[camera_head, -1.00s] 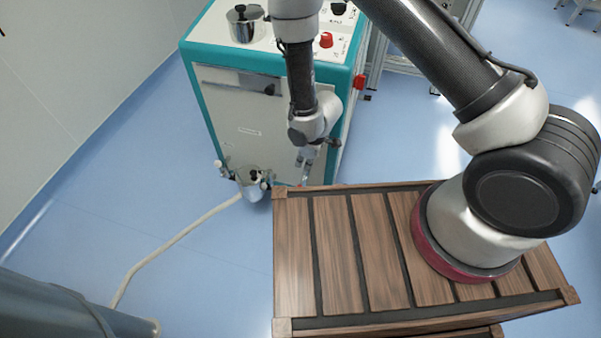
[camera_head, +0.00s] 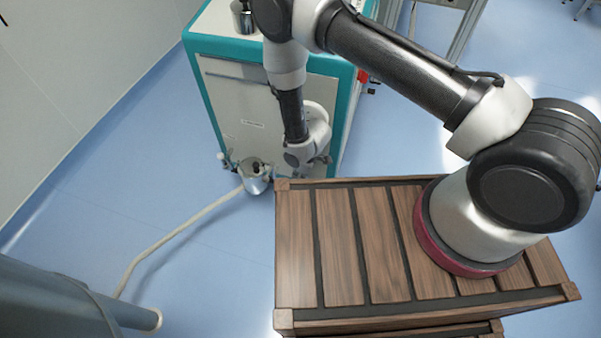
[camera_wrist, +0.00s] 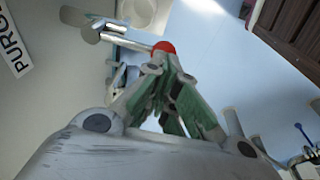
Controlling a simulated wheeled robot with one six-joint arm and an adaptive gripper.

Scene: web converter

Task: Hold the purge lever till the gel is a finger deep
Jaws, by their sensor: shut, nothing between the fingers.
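The purge lever is a pale rod with a red ball knob (camera_wrist: 163,47), in the upper middle of the wrist view. A partly cut-off label reading "PUR" (camera_wrist: 14,50) is on the machine panel at left. My gripper (camera_wrist: 170,66) has its fingers closed together with nothing between them. The fingertips are right by the red knob; whether they touch it I cannot tell. In the head view a metal cup (camera_head: 257,180) is at the low front of the teal and white machine (camera_head: 243,125). The gel and its depth cannot be made out.
A pale hose (camera_head: 180,232) runs over the blue floor from near the cup to a grey cylinder (camera_head: 70,305) at lower left. My arm's base stands on a slatted wooden platform (camera_head: 333,240). The floor left of the machine is otherwise clear.

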